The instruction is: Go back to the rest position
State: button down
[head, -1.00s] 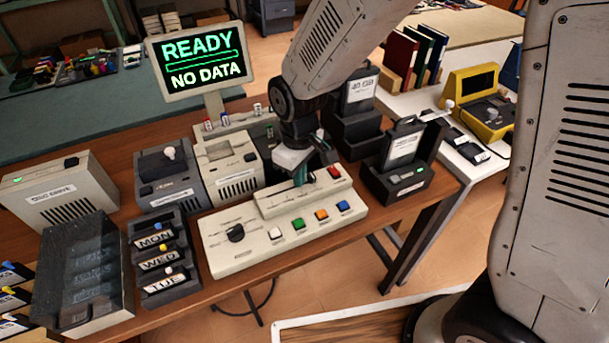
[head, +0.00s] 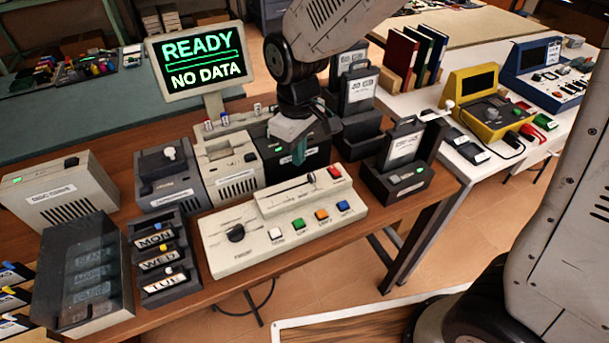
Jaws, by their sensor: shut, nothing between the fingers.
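My gripper (head: 299,153) hangs in the air above the back edge of the white control panel (head: 285,220), fingers pointing down. Its greenish fingertips are together and hold nothing. The panel has a black knob (head: 235,232), a slider (head: 312,181), a red button (head: 334,172) and a row of white, green, orange and blue buttons. My gripper appears apart from the panel. It partly hides a dark box (head: 285,160) behind it.
A monitor (head: 197,65) reading READY, NO DATA stands behind. Grey drives, a disc drive (head: 62,190) and a day-labelled rack (head: 163,262) stand left. A black cartridge dock (head: 398,180) stands right. A white table (head: 480,150) bears yellow and blue devices.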

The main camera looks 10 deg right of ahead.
jog(key=shift+s, duration=0.1)
dwell(0.3)
jog(key=s+d+r+m, duration=0.4)
jog(key=s+d+r, duration=0.2)
jog(key=s+d, duration=0.4)
jog(key=s+d+r+m+t, duration=0.1)
jog(key=s+d+r+m, duration=0.4)
jog(key=s+d+r, duration=0.2)
jog(key=s+d, duration=0.2)
jog(key=s, duration=0.1)
jog(key=shift+d+r, duration=0.3)
jog(key=shift+d, duration=0.05)
